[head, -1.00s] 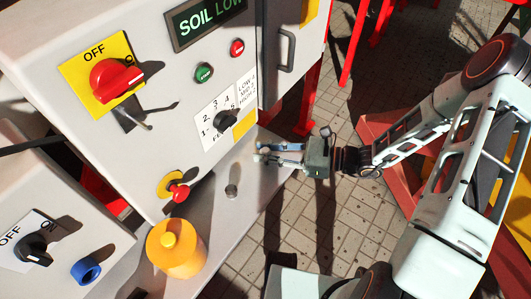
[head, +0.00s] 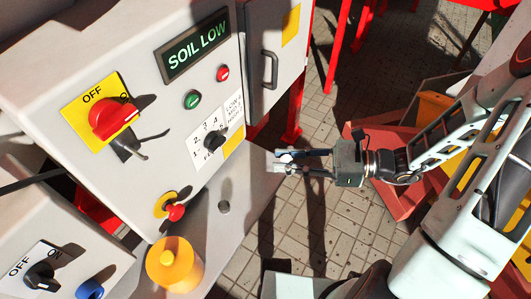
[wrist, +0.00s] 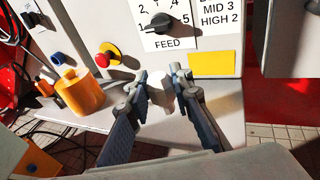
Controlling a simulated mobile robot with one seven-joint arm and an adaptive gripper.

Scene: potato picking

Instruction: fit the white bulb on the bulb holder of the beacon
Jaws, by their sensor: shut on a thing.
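The white bulb (wrist: 184,94) is a small pale cylinder between my fingertips in the wrist view. My gripper (head: 277,162) is shut on it, in front of the panel and above the right end of the grey shelf; in the head view the bulb is hard to make out. The bulb holder (head: 224,207) looks like a short grey post on the shelf, left of and below my fingertips in the head view. A grey shape by the left fingertip in the wrist view may be this post. The orange beacon cover (head: 174,266) stands on the shelf nearer the front, apart from the post.
The panel carries a red emergency knob (head: 175,211), a feed dial (head: 209,142) and a red switch (head: 112,118). A cabinet door with a handle (head: 269,70) is behind my gripper. The shelf (head: 232,231) is bare around the post.

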